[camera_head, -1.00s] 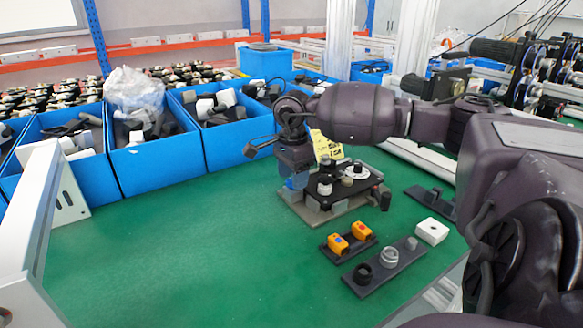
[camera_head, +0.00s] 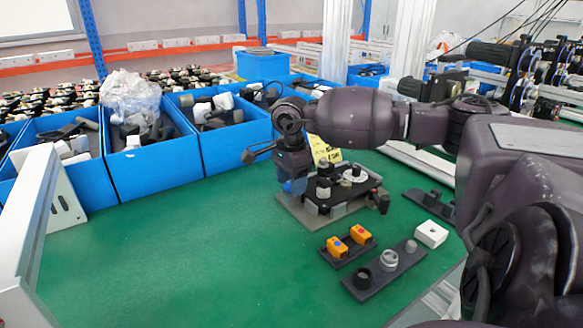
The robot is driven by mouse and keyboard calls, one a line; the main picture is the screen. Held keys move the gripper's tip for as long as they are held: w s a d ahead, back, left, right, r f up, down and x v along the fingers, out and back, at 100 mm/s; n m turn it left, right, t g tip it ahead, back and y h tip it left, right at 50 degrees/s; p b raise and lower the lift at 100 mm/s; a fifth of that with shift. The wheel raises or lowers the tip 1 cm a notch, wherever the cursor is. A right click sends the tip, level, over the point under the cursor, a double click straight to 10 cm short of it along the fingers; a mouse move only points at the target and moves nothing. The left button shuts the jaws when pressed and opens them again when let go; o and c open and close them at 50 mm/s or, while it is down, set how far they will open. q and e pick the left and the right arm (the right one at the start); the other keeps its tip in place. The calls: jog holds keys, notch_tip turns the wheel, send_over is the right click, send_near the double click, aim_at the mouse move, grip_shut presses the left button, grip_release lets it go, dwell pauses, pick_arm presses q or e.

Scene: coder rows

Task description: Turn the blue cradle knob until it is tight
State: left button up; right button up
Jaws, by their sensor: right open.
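The cradle is a dark fixture (camera_head: 342,203) on a grey baseplate (camera_head: 291,211), right of the middle of the green table. Pale round parts and a dark knob stand on its top. A small blue piece shows at the fixture's left end; it looks like the blue knob (camera_head: 299,187), partly hidden by my gripper. My right gripper (camera_head: 290,183) points down at this left end, open, with its fingers around or just beside the blue piece; I cannot tell whether they touch it. My left gripper is not in view.
In front are a dark holder with two orange blocks (camera_head: 336,246), a dark strip with rings (camera_head: 363,279) and a white block (camera_head: 431,234). Blue bins (camera_head: 151,170) line the back left. A yellow note (camera_head: 325,150) stands behind the fixture. The table's left half is clear.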

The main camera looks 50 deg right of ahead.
jog(key=c, duration=0.7)
jog(key=shift+c, duration=1)
jog(key=m, duration=0.3)
jog(key=shift+m, duration=0.3)
jog(key=m, duration=0.4)
jog(key=shift+m+p, duration=0.35)
jog(key=shift+m, duration=0.85)
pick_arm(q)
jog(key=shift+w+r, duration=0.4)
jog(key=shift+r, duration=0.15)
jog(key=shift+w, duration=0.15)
